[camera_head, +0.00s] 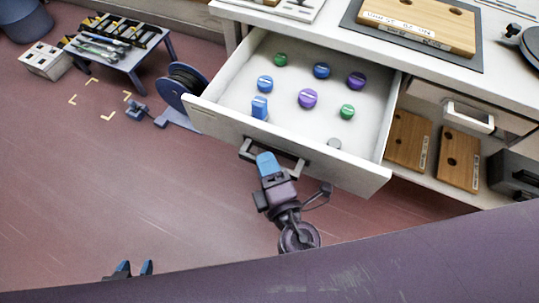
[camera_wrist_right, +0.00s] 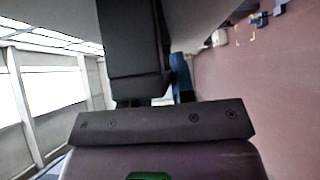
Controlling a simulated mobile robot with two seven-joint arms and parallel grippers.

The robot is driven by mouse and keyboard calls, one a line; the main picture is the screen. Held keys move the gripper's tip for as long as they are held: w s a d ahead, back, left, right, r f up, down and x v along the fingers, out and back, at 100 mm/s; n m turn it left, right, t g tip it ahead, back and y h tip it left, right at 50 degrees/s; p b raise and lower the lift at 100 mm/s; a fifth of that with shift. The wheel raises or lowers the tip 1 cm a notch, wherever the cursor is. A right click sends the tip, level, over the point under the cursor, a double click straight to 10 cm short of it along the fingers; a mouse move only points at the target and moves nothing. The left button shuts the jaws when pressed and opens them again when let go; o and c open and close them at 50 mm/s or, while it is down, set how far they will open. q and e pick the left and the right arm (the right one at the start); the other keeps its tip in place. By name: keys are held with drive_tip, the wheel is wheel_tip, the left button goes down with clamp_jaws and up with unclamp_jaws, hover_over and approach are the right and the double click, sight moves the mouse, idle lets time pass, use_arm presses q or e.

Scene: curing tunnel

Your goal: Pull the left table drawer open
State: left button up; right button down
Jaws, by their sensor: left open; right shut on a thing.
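The left table drawer (camera_head: 345,168) is pulled well out of the white table in the head view, and its inside is in plain sight. Several blue, green and purple knobs (camera_head: 308,98) and a small grey disc lie in it. My right gripper (camera_head: 268,158) is shut on the drawer's dark handle (camera_head: 288,160) at the front panel. The right wrist view shows a blue fingertip (camera_wrist_right: 180,75) beside a dark bar close up; the grip itself is largely hidden there. My left gripper (camera_head: 133,269) is open and empty over the floor at the lower left, apart from the drawer.
A second drawer with a white handle (camera_head: 470,117) is at the right, above wooden boards (camera_head: 408,140) on a shelf. A cable reel (camera_head: 185,85) stands left of the open drawer. A small tool table (camera_head: 118,60) stands further left. The floor in front is clear.

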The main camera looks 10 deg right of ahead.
drive_tip(key=c, duration=1.1)
unclamp_jaws()
use_arm(q)
drive_tip(key=shift+s+f, duration=0.1)
drive_tip(key=shift+s, duration=0.35)
use_arm(e)
drive_tip(key=shift+o, duration=0.7)
drive_tip(key=shift+s, duration=0.1)
use_arm(q)
drive_tip(key=shift+w+f+b, duration=0.15)
drive_tip(key=shift+f+b, duration=0.15)
drive_tip(key=shift+b, duration=0.05)
use_arm(e)
drive_tip(key=s+d, duration=0.2)
drive_tip(key=s, duration=0.8)
drive_tip(key=shift+s, duration=0.25)
drive_tip(key=shift+s, duration=0.1)
